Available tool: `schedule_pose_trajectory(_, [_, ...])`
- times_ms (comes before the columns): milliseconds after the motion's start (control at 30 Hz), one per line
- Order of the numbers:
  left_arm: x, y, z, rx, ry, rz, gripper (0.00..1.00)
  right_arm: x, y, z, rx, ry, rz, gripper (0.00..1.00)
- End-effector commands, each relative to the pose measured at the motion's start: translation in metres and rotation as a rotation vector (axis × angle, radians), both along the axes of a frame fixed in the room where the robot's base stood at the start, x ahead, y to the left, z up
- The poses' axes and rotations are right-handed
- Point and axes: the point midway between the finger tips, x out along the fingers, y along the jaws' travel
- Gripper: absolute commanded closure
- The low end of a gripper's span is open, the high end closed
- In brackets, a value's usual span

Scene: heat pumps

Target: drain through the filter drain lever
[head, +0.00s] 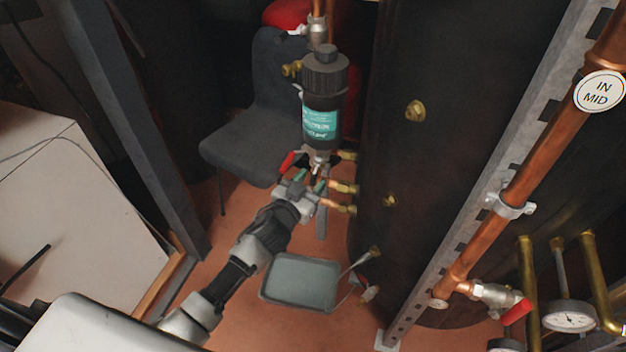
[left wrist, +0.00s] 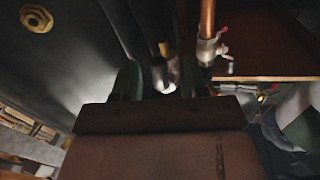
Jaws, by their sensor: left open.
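The filter (head: 322,105) is a black canister with a teal label, upright on a copper pipe left of the dark tank. A red lever (head: 288,162) sticks out to the left just below it, beside a silver fitting. I take it for the drain lever. My left gripper (head: 311,179) is open just below this fitting, close to the lever; I cannot tell whether it touches. In the left wrist view my gripper (left wrist: 165,88) has a shiny metal part (left wrist: 165,72) in front of and between its fingers. The red lever is not clear there. My right gripper is out of view.
A grey tray (head: 300,280) lies on the orange floor below. The dark tank (head: 440,130) with brass ports stands close on the right. A grey chair (head: 262,110) is behind. A metal post (head: 130,120) and white box (head: 70,200) are left.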

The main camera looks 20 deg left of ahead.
Motion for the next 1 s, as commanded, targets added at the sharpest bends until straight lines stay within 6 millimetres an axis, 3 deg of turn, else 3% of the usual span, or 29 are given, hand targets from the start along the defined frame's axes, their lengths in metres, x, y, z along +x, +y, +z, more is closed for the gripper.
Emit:
schedule_pose_trajectory(133, [0.0113, -0.0030, -0.0001, 0.001, 0.000, -0.001, 0.57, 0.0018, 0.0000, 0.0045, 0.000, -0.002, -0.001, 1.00])
schedule_pose_trajectory(433, [0.0132, -0.0036, -0.0001, 0.000, 0.001, -0.001, 0.57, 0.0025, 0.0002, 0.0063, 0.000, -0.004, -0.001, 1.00])
schedule_pose_trajectory(733, [0.0130, -0.0036, -0.0002, 0.000, 0.001, -0.001, 1.00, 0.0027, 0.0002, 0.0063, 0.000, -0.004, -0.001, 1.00])
schedule_pose_trajectory(1000, [0.0129, -0.0027, 0.0008, 0.021, 0.000, -0.001, 1.00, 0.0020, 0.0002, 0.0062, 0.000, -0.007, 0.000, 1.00])
